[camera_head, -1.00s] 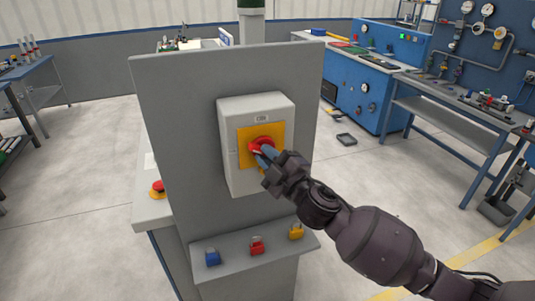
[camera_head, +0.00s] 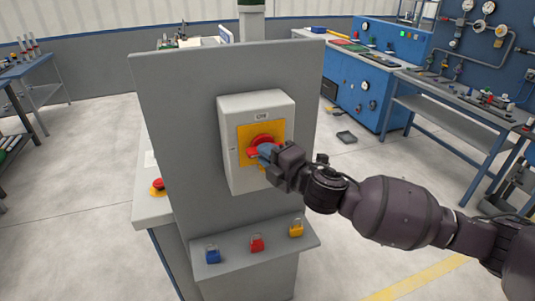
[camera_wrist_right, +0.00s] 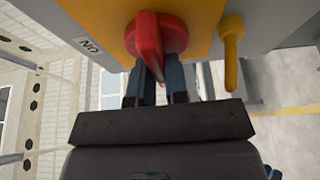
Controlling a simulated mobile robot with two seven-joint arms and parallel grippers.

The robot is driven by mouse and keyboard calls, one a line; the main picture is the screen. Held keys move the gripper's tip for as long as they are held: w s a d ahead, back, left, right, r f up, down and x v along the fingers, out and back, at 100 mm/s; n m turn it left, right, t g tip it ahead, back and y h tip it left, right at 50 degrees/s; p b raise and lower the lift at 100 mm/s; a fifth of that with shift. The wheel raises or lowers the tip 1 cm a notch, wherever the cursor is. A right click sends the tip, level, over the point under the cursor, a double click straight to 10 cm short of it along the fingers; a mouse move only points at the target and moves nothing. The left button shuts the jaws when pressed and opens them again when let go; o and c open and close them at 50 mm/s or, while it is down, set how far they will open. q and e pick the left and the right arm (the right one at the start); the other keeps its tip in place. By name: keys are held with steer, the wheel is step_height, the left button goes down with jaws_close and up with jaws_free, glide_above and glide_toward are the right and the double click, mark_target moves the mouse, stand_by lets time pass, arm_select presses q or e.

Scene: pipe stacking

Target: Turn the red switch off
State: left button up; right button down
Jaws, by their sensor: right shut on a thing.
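The red switch (camera_head: 262,143) is a rotary knob on a yellow plate (camera_head: 246,133), on the front of a grey-white box (camera_head: 230,180) fixed to an upright grey panel. My right gripper (camera_head: 268,152) reaches it from the right, its blue fingers on the knob's handle. In the right wrist view the red knob (camera_wrist_right: 154,45) has its handle between the two fingers of the gripper (camera_wrist_right: 157,78), which is shut on it. An "ON" label (camera_wrist_right: 89,45) shows beside the yellow plate there. The fingers partly hide the handle. My left gripper is not in view.
A ledge (camera_head: 275,247) below the box holds a blue padlock (camera_head: 212,255), a red padlock (camera_head: 257,244) and a yellow padlock (camera_head: 296,228). A red button (camera_head: 158,185) sits on the left side. A blue workbench (camera_head: 450,125) stands at the right.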

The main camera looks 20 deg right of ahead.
stand_by(0.3)
steer(key=c, duration=1.1)
jaws_free()
steer(key=b+v, duration=0.2)
steer(key=v, duration=0.9)
